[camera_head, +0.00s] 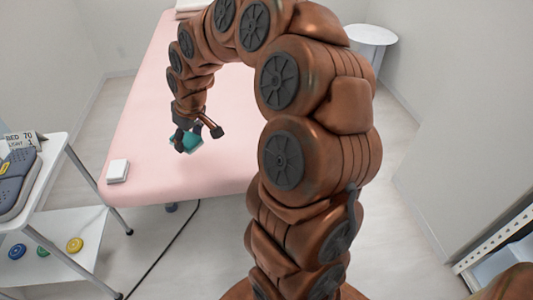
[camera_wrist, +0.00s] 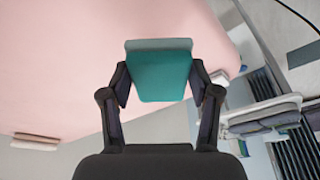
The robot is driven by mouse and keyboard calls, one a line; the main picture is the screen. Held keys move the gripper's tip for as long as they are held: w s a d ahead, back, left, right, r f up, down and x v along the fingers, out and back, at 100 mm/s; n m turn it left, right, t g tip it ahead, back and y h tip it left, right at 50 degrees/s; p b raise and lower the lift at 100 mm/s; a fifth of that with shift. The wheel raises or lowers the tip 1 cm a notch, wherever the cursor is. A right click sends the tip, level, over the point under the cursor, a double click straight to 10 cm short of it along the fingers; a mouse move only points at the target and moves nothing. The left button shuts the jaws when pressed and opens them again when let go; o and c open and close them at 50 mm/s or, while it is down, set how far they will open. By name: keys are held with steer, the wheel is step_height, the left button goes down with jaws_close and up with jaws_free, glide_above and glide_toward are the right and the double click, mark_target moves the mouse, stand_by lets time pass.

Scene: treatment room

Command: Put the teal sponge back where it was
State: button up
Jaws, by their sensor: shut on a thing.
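The teal sponge (camera_head: 190,141) is held in my gripper (camera_head: 196,137) over the near-left part of the pink treatment bed (camera_head: 228,165). In the wrist view my gripper (camera_wrist: 160,84) is shut on the sponge (camera_wrist: 160,76), with one finger against each side. The sponge has a paler band along its far edge. The head view does not show clearly whether it touches the bed. My fingers hide part of it there.
A white block (camera_head: 118,171) lies on the bed's near-left corner. At left stands a white trolley (camera_head: 60,150) with a grey device (camera_head: 14,180) on top and coloured discs (camera_head: 75,245) below. A round white table (camera_head: 370,34) is at the back right. The bed's middle is clear.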

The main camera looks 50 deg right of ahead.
steer(key=s+d+f+n+y+b, duration=0.1)
steer(key=s+d+f+n, duration=0.15)
steer(key=s, duration=0.45)
steer(key=s+d+f+n+g, duration=0.1)
steer(key=s+d+f+n, duration=0.2)
steer(key=s, duration=0.4)
steer(key=s+d+f+n+y+b, duration=0.1)
steer(key=s+d+n, duration=0.2)
steer(key=s+d, duration=0.3)
steer(key=w+d, duration=0.3)
steer(key=w+d+f, duration=0.1)
steer(key=w+d, duration=0.2)
steer(key=w+d+p, duration=0.1)
steer(key=w+d, duration=0.3)
steer(key=shift+f, duration=0.4)
steer(key=shift+d+f, duration=0.15)
steer(key=shift+f, duration=1.6)
steer(key=shift+f, duration=0.2)
steer(key=o, duration=1.2)
